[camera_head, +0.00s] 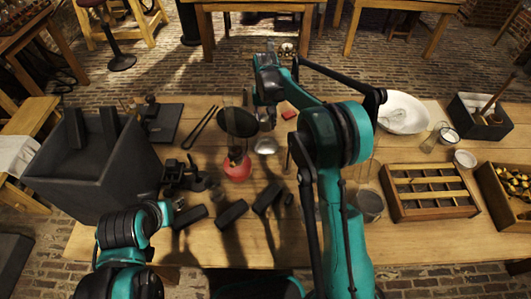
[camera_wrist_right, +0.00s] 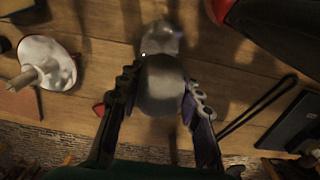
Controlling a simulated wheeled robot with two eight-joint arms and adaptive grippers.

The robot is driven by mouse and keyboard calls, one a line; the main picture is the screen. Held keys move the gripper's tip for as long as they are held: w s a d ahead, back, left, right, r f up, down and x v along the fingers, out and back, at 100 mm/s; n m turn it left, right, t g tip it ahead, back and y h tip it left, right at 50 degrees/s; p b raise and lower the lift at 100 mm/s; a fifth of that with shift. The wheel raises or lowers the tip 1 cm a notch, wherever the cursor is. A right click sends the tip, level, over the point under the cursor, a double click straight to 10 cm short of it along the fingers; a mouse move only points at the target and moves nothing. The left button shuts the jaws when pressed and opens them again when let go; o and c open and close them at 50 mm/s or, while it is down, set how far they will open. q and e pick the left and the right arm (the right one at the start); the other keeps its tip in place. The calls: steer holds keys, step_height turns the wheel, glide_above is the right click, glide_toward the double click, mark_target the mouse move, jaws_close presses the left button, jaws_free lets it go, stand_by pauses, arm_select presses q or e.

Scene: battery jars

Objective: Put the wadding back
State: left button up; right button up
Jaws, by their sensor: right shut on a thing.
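My right gripper (camera_wrist_right: 158,110) is shut on a grey, rounded, soft-looking wad, the wadding (camera_wrist_right: 160,85), which sits between its fingers. In the head view my right gripper (camera_head: 267,122) points down over the middle of the table, and the wadding is hard to make out there. Beyond the wadding in the wrist view lies a pale, shiny rounded thing (camera_wrist_right: 162,38). A red, round-bodied vessel (camera_head: 236,170) stands just left of the gripper, with a dark disc (camera_head: 237,122) behind it.
Dark tongs (camera_head: 199,128) and a black board (camera_head: 163,122) lie to the left, by a large dark bin (camera_head: 95,165). Dark blocks (camera_head: 231,213) lie in front. At right are a white bowl (camera_head: 402,112), a divided wooden tray (camera_head: 430,212) and a black box (camera_head: 480,118).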

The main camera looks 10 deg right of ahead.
mark_target(265, 147)
steer(key=shift+f+b, duration=0.4)
steer(key=shift+f, duration=0.5)
step_height(265, 147, down, 10)
steer(key=b, duration=0.3)
steer(key=shift+r+b, duration=0.2)
steer(key=shift+b, duration=0.1)
steer(key=shift+r, duration=0.1)
steer(key=o, duration=0.9)
steer(key=shift+f, duration=0.2)
steer(key=shift+c, duration=0.2)
steer(key=shift+o, duration=0.4)
steer(key=shift+r, duration=0.1)
